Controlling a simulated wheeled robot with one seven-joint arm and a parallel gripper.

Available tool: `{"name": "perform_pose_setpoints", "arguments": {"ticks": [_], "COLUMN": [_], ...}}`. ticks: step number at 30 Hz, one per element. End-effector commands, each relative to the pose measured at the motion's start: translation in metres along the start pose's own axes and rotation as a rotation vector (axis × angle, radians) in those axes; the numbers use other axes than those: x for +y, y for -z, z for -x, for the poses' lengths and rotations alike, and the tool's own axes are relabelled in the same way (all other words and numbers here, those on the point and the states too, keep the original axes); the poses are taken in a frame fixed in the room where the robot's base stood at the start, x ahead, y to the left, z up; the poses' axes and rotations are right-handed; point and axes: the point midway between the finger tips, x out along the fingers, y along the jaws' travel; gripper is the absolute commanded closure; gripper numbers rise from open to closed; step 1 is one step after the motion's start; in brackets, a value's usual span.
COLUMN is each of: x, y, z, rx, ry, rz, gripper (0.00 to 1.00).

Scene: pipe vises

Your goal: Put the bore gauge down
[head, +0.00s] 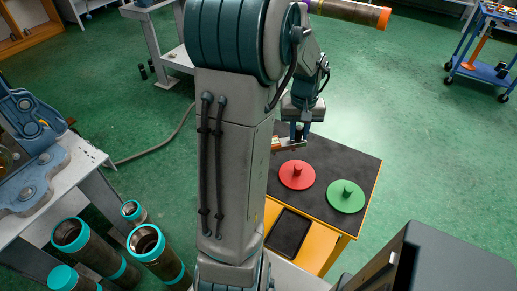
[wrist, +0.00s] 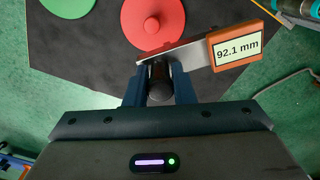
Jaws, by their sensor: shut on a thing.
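The bore gauge (wrist: 236,47) has an orange body with a display reading "92.1 mm", a flat metal bar and a dark round grip. My gripper (wrist: 158,88) is shut on that grip, one blue finger on each side. In the head view my gripper (head: 299,132) points down over the back part of the black tabletop (head: 335,165), and the gauge (head: 289,144) shows just below it, partly behind my arm. Whether the gauge touches the tabletop I cannot tell.
A red knobbed disc (head: 297,175) and a green knobbed disc (head: 346,196) lie on the tabletop. A dark tray (head: 290,233) is at its near side. Pipes with teal ends (head: 90,245) stand at lower left. A blue cart (head: 485,65) is far right.

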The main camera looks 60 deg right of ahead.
Motion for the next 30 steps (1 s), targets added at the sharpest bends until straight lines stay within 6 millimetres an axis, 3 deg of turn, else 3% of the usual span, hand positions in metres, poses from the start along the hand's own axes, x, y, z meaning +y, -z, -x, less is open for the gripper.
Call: {"name": "perform_pose_setpoints", "arguments": {"ticks": [9, 15, 20, 30], "x": [-0.060, -0.085, -0.090, -0.090], "y": [0.037, 0.053, 0.057, 0.056], "z": [-0.042, -0.059, -0.065, -0.103], "rx": [-0.002, 0.000, 0.001, 0.000], "ry": [0.001, 0.001, 0.001, 0.001], "rz": [0.007, 0.005, 0.004, 0.003], "gripper": [1.00, 1.00, 1.00, 1.00]}}
